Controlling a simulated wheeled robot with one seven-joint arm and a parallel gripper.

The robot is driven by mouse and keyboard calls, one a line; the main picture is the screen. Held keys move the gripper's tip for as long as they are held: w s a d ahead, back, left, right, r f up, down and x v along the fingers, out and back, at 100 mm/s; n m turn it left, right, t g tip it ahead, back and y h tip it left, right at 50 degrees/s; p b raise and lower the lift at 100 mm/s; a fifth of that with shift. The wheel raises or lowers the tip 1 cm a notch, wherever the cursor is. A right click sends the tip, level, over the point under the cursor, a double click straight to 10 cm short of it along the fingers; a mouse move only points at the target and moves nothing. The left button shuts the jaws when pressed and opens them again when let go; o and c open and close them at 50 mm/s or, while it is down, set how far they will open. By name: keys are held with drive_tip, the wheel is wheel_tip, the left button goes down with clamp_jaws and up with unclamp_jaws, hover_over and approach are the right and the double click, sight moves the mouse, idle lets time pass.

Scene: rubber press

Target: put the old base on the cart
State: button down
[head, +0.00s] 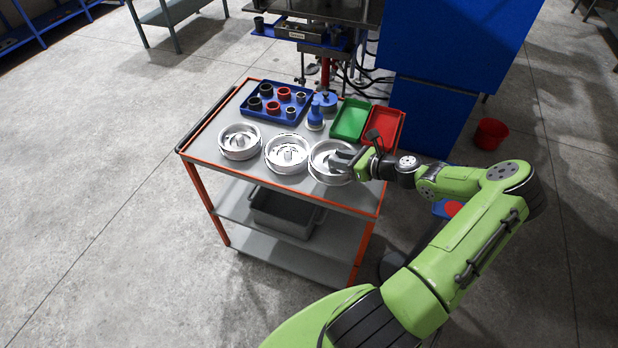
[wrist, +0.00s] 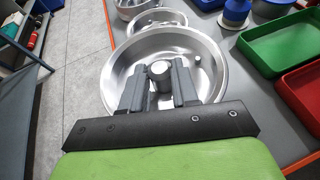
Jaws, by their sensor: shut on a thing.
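Three round silvery metal bases stand in a row along the near side of the cart (head: 205,153) top. My gripper (head: 345,160) is at the rightmost base (head: 318,170), its fingers shut on the base's central knob. In the wrist view the held base (wrist: 208,58) looks like a wide shallow dish, with my gripper (wrist: 159,82) around the knob in its middle. The base appears level and on or just above the cart top; I cannot tell if it touches. The middle base (head: 287,168) and the left base (head: 240,155) stand to its left.
A blue tray (head: 272,121) with several black, red and pale rings stands at the back left. A blue fixture (head: 316,115), a green tray (head: 350,132) and a red tray (head: 396,117) line the back. A grey bin (head: 275,228) sits on the lower shelf. The press stands behind.

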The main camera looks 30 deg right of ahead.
drive_tip(key=d+r+m+h, duration=0.1)
drive_tip(key=d, duration=0.5)
drive_tip(key=shift+t, duration=0.4)
drive_tip(key=f+b, duration=0.4)
drive_tip(key=b, duration=0.1)
drive_tip(key=s+f+b, duration=0.1)
drive_tip(key=f+b, duration=0.1)
drive_tip(key=shift+a+f, duration=0.1)
drive_tip(key=shift+f, duration=0.25)
drive_tip(key=shift+f+b, duration=0.4)
drive_tip(key=shift+f, duration=0.1)
